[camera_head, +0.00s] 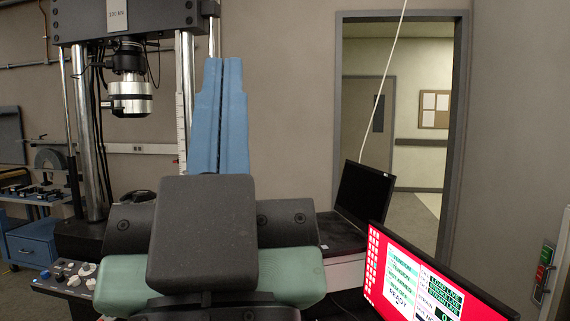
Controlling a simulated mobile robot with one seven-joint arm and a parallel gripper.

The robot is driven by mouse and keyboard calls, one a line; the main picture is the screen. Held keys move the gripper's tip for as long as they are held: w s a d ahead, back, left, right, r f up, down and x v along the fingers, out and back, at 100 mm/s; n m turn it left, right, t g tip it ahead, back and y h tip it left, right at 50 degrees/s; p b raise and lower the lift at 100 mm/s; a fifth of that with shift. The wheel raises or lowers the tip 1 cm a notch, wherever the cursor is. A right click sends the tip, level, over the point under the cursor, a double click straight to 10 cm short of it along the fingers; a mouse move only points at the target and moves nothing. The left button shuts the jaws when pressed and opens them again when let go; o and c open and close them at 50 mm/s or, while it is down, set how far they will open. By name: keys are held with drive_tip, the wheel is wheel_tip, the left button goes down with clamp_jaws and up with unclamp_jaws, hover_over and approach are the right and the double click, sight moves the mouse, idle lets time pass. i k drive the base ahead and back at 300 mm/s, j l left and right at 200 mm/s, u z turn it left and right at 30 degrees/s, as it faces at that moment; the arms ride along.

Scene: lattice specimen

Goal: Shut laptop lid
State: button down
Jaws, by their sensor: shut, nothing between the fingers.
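The laptop stands open at the right of centre. Its black lid (365,192) is raised, with the dark screen facing left and towards me. Its base is hard to tell from the dark top below it and is partly hidden. My gripper (222,64) is left of the laptop in the picture, its two blue fingers pressed together and pointing up, with nothing between them. A clear gap shows between the fingers and the lid. My dark wrist parts hide what lies below and behind them.
A monitor (415,285) with a red screen stands at the lower right, in front of the laptop. A testing machine (130,97) with steel columns is at the left. A pale cable (390,70) hangs down behind the lid. A doorway (400,120) is behind.

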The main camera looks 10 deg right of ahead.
sight(365, 194)
drive_tip(key=i+j, duration=0.15)
drive_tip(key=j, duration=0.2)
drive_tip(key=i+j+z, duration=0.1)
drive_tip(key=j, duration=0.2)
drive_tip(key=i+j, duration=0.15)
drive_tip(key=j, duration=0.2)
drive_tip(key=i+j+z, duration=0.1)
drive_tip(key=j, duration=0.25)
drive_tip(key=i+j, duration=0.15)
drive_tip(key=j, duration=0.2)
drive_tip(key=i+j+z, duration=0.1)
drive_tip(key=j, duration=0.25)
drive_tip(key=i+l+z, duration=0.1)
drive_tip(key=i+l, duration=0.15)
drive_tip(key=i, duration=0.15)
drive_tip(key=i+l+z, duration=0.1)
drive_tip(key=i+l, duration=0.15)
drive_tip(key=i, duration=0.15)
drive_tip(key=i+l, duration=0.25)
drive_tip(key=i, duration=0.15)
drive_tip(key=i+l+z, duration=0.15)
drive_tip(key=i, duration=0.25)
drive_tip(key=i+l, duration=0.95)
drive_tip(key=l, duration=0.15)
